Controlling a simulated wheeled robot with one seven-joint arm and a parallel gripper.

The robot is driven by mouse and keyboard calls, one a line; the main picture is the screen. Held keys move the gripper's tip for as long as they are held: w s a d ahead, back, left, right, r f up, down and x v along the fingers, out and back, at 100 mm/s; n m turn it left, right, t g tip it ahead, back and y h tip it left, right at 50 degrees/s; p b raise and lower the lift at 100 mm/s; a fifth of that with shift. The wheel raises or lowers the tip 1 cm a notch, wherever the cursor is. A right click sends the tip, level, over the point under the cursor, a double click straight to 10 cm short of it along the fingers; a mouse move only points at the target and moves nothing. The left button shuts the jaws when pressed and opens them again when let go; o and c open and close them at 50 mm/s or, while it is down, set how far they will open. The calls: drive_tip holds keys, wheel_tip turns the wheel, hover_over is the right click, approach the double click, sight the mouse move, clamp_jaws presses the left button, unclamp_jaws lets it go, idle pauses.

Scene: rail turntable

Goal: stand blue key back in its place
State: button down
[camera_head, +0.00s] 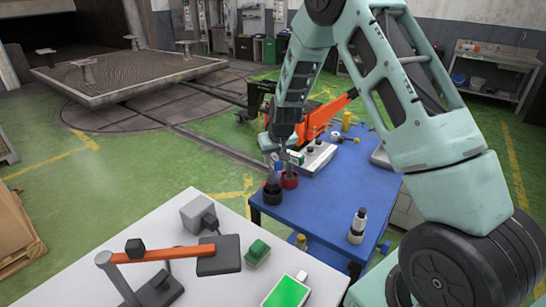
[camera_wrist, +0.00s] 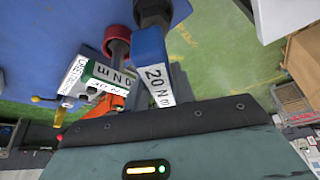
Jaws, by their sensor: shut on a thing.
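The blue key (camera_wrist: 150,50) has a white label reading "20 N m" in the wrist view. My gripper (camera_head: 281,158) is shut on it, over the near left corner of the blue table. In the head view only a small blue part of the key (camera_head: 278,166) shows below the gripper. A black round cup (camera_head: 273,193) is just below it, and in the wrist view the black part (camera_wrist: 153,10) lies at the key's far end. I cannot tell whether the key's end is inside the cup or above it.
A red cup (camera_head: 290,181) stands close beside the black one. A pale block (camera_head: 320,158) with dark knobs lies behind on the blue table (camera_head: 335,205). A black-and-white bottle (camera_head: 358,226) stands at front right. A white table (camera_head: 190,265) with several parts is nearer.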

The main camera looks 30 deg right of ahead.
sight(273, 181)
drive_tip(key=shift+f+b, duration=2.1)
drive_tip(key=shift+f, duration=0.5)
drive_tip(key=c, duration=1.1)
unclamp_jaws()
drive_tip(key=shift+r, duration=0.1)
drive_tip(key=b+v, duration=0.2)
drive_tip(key=v, duration=1.5)
drive_tip(key=shift+r+b, duration=0.2)
drive_tip(key=shift+b, duration=0.15)
